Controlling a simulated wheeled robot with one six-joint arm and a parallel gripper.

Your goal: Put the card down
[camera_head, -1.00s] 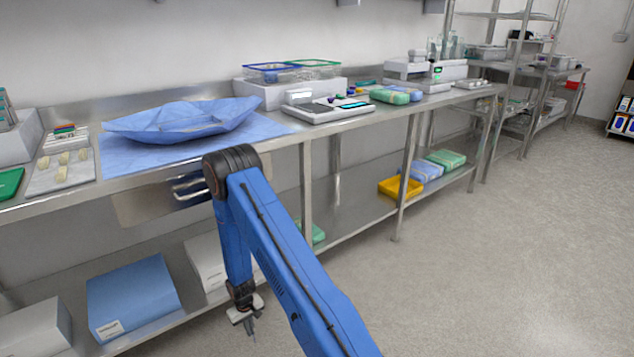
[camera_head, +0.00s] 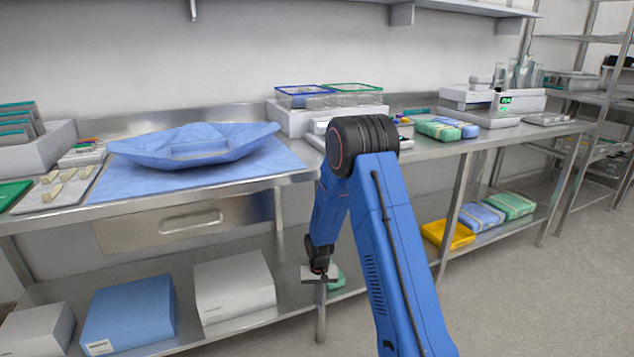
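My gripper (camera_head: 320,283) hangs low at the end of my blue arm, in front of the lower shelf and below the edge of the steel bench (camera_head: 240,184). It is small in the view and overlaps a bench leg, so I cannot tell whether its fingers are open or shut. I cannot make out a card in it or anywhere with certainty. The bench top right behind my arm's elbow is partly hidden.
A blue wrap (camera_head: 195,143) lies on a blue sheet. A tray with pale pieces (camera_head: 56,188) is at left. Bins with blue and green rims (camera_head: 328,92) stand at the back. The floor at right is clear.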

